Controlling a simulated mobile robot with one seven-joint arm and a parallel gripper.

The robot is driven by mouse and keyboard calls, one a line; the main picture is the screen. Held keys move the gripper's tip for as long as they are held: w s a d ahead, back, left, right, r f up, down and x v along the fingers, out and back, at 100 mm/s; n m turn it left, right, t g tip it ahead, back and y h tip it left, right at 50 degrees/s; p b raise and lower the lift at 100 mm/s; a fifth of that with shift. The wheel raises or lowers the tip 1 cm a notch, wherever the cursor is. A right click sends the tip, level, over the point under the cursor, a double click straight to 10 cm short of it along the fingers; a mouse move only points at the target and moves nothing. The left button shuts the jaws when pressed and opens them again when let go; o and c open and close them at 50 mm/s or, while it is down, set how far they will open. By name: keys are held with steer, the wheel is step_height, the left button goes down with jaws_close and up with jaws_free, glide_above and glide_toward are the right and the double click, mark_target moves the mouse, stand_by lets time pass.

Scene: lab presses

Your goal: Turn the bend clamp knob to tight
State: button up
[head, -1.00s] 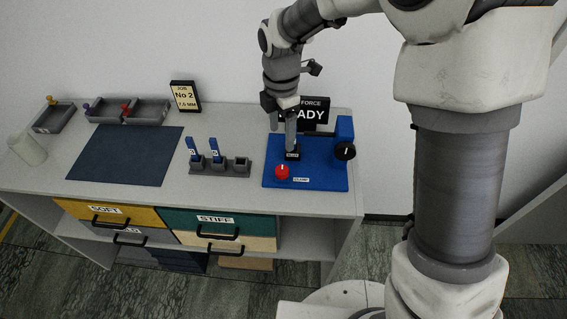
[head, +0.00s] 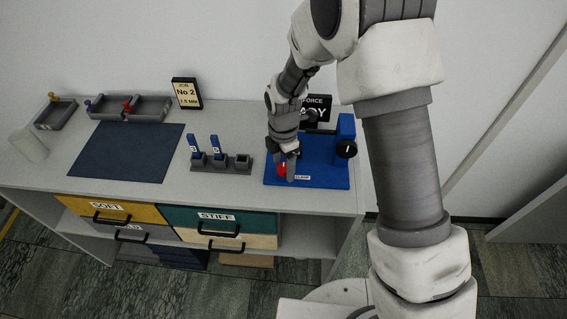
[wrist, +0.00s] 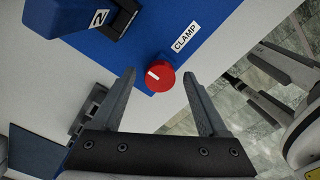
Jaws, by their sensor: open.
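The bend clamp knob is a red round knob (wrist: 160,76) with a white pointer line, on the front left corner of the blue press base (head: 325,178). A white CLAMP label (wrist: 186,37) lies beside it. In the wrist view the pointer runs from the knob's middle toward its left edge. My gripper (wrist: 164,103) is open, its two fingers pointing at the knob with one on each side in the picture. I cannot tell whether they touch it. In the head view my gripper (head: 283,164) is over the knob (head: 282,171) and partly hides it.
A black knob (head: 346,149) is on the press's right side. A dark display (head: 318,103) stands behind, partly hidden by my arm. A grey holder (head: 222,166) with blue strips is left of the press. A dark mat (head: 126,152) lies further left.

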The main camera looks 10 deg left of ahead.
jaws_close()
